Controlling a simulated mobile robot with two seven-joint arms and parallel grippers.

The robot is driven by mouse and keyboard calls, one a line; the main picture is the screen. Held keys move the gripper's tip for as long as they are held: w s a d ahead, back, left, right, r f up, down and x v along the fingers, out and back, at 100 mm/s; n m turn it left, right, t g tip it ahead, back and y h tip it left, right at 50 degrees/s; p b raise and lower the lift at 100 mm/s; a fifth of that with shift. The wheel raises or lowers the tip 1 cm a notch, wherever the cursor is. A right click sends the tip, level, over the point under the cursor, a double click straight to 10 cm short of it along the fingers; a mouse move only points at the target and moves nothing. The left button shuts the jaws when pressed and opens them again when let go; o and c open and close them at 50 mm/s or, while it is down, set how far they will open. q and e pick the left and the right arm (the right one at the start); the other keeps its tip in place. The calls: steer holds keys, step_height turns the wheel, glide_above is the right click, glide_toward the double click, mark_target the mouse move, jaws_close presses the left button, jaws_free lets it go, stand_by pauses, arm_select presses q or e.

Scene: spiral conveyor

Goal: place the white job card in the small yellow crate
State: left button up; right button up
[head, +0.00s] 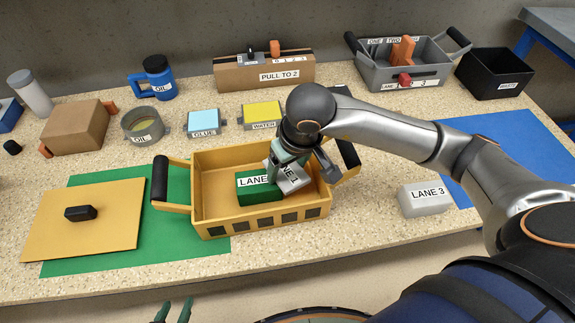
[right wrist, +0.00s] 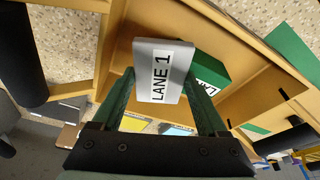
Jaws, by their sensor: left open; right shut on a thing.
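The yellow crate (head: 204,196) stands on the counter in the middle of the head view, lidless, with black end handles. A green block (head: 257,196) labelled LANE lies inside it. My right gripper (head: 287,165) is shut on a white-grey block labelled LANE 1 (head: 294,180), tilted, over the crate's right half beside the green block. The right wrist view shows this LANE 1 block (right wrist: 160,68) between the fingers; whether it touches the crate floor I cannot tell. A similar white-grey LANE 3 block (head: 426,199) lies right of the crate. My left gripper (head: 174,312) is open and empty at the bottom edge.
A yellow lid (head: 90,225) with a black knob lies left of the crate, on a green mat (head: 190,262). A blue mat (head: 520,150) is partly clear at right.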

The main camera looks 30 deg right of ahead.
mark_target(296, 183)
steer(key=shift+s+f+b, duration=0.1)
steer(key=shift+f+b, duration=0.5)
steer(key=shift+b, duration=0.05)
steer(key=o, duration=1.4)
steer(key=shift+s+f, duration=0.15)
steer(key=shift+c, duration=0.2)
steer(key=shift+r+p, duration=0.35)
steer(key=shift+p, duration=0.1)
steer(key=p+v, duration=0.2)
steer(key=v, duration=1)
steer(key=shift+w+r, duration=0.2)
steer(key=shift+r, duration=0.3)
